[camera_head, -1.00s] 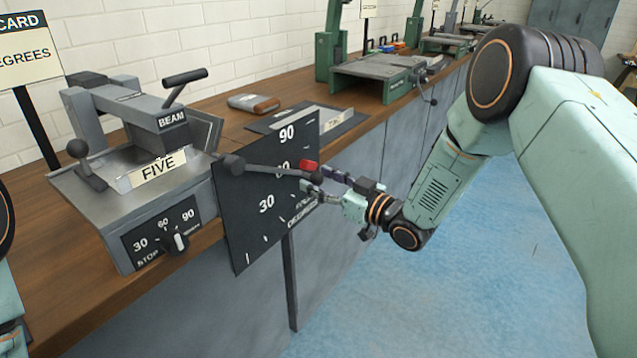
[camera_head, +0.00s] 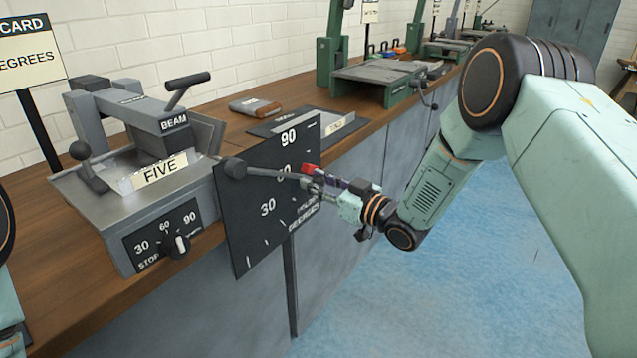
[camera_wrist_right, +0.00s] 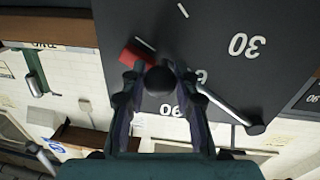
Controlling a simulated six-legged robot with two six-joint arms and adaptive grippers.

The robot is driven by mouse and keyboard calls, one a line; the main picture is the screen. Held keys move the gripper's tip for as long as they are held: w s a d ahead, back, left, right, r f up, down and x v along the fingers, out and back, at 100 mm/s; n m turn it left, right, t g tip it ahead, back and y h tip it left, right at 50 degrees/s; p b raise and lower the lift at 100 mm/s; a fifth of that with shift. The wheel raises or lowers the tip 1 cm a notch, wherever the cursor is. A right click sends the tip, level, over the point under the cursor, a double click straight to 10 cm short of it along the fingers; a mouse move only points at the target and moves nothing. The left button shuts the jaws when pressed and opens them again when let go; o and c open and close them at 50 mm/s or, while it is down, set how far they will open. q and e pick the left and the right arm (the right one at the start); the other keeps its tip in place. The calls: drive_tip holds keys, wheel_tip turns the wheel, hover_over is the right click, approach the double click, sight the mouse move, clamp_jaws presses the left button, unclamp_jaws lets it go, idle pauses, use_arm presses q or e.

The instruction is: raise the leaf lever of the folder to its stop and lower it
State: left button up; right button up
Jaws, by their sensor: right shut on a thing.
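The folder (camera_head: 110,222) stands on the bench at left, with a beam and a FIVE plate. A dark dial plate (camera_head: 250,225) with degree marks is fixed at its right side. The leaf lever (camera_head: 262,173) is a thin rod running from a round pivot across the dial, nearly level. Its dark ball knob (camera_wrist_right: 160,80) shows between the fingers in the wrist view. My right gripper (camera_head: 308,184) is shut on the knob, which it mostly hides in the head view. A red marker (camera_head: 311,169) sits close by at the dial edge. My left gripper is out of view.
A stop selector knob (camera_head: 180,245) is on the folder's front, with a ball-ended clamp handle (camera_head: 82,152) above. A small case (camera_head: 256,106) and green machines (camera_head: 375,77) stand farther along the bench. The blue floor is clear.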

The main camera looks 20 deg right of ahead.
clamp_jaws()
drive_tip(key=shift+f, duration=0.2)
drive_tip(key=shift+s+a+f, duration=0.1)
drive_tip(key=shift+a+f, duration=0.05)
drive_tip(key=shift+f, duration=0.05)
drive_tip(key=s+a+f+m+p, duration=0.2)
drive_tip(key=s+a+f+m, duration=0.2)
drive_tip(key=s+a+m, duration=0.1)
drive_tip(key=s+a+f+m+g+p, duration=0.1)
drive_tip(key=s+a+f+m+p, duration=0.1)
drive_tip(key=s+a+f+m, duration=0.3)
drive_tip(key=shift+s+a+f+m, duration=0.3)
drive_tip(key=shift+a+m, duration=0.4)
drive_tip(key=shift+a, duration=1.05)
drive_tip(key=shift+s, duration=0.1)
